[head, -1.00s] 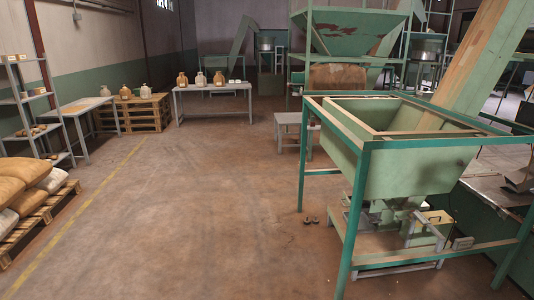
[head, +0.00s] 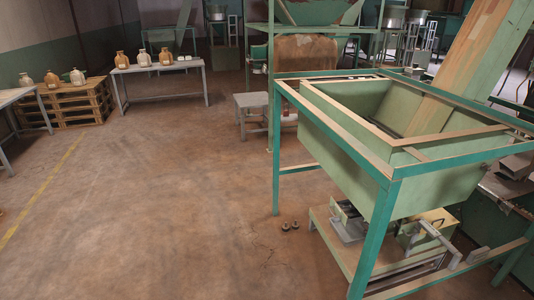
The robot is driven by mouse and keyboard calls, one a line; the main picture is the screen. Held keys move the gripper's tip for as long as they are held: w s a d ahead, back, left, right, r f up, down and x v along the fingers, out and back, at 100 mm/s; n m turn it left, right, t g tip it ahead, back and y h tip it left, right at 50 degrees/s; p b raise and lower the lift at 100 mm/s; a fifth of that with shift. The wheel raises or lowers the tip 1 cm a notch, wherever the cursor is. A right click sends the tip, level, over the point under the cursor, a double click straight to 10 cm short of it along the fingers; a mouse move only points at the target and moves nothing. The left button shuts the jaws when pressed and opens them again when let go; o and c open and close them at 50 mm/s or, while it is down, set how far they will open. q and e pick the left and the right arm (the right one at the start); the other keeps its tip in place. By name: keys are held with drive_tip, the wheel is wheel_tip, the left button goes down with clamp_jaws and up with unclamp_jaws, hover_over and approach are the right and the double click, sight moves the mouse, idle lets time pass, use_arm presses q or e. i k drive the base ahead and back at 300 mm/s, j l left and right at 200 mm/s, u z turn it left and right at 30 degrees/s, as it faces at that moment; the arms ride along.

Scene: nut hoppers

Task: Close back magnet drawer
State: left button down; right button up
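The green hopper (head: 400,165) sits in a teal frame (head: 383,235) at the right. Below it are two drawer-like metal units on the lower shelf. The left, farther one (head: 347,222) is a grey and dark box that sticks out past the hopper's underside, partly behind the frame's front leg. The right, nearer one (head: 428,226) has a pale top and a grey bar handle (head: 441,243) toward me. I cannot tell for certain which is the back magnet drawer or how far either is open. Neither of my grippers is in view.
Open brown floor (head: 160,220) lies left of the hopper. Two small dark objects (head: 290,226) lie on the floor by the frame's left leg. A low table (head: 258,104) stands behind. A jug table (head: 160,70) and pallets (head: 65,103) are at the back left.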

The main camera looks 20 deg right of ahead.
sight(343, 214)
drive_tip(key=i+j+z, duration=0.1)
drive_tip(key=i+z, duration=0.2)
drive_tip(key=i, duration=0.25)
drive_tip(key=i+j+z, duration=0.3)
drive_tip(key=i, duration=0.2)
drive_tip(key=i+j+z, duration=0.3)
drive_tip(key=i, duration=0.2)
